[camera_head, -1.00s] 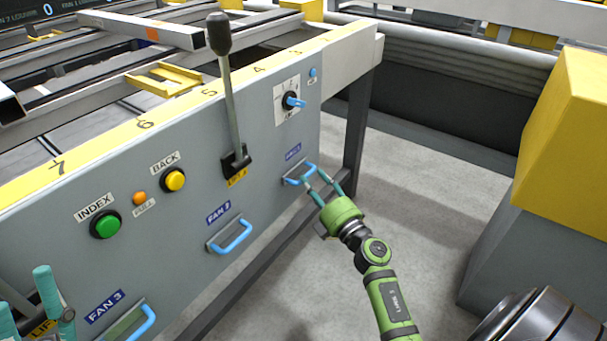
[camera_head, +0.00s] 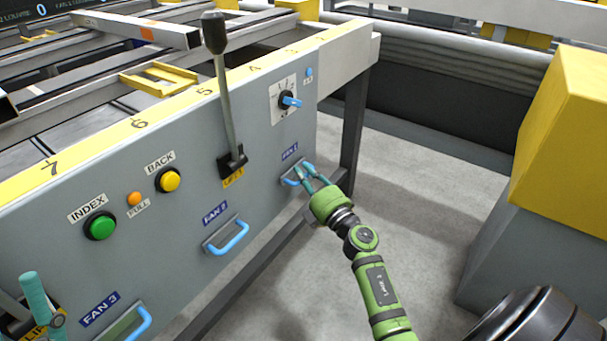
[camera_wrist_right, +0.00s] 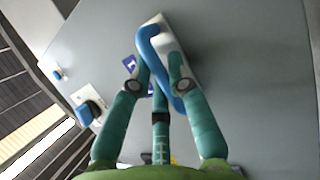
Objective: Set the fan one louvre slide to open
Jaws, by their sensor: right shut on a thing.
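The fan one louvre slide has a blue handle (camera_head: 291,180) on the grey panel, under the blue FAN 1 label (camera_head: 290,152). My right gripper (camera_head: 314,178) is shut on this handle, its teal fingers close together. In the right wrist view the blue handle (camera_wrist_right: 150,48) runs between the gripper's fingers (camera_wrist_right: 160,80), and they hide part of it. My left gripper (camera_head: 38,298) shows only partly at the lower left edge, apart from the fan one slide; its opening cannot be made out.
The fan 2 handle (camera_head: 230,237) and fan 3 handle (camera_head: 128,325) are lower left on the panel. A black-knobbed lever (camera_head: 226,100) and a blue rotary switch (camera_head: 289,101) are above. A yellow-topped grey block (camera_head: 560,150) stands right; open floor (camera_head: 420,190) lies between.

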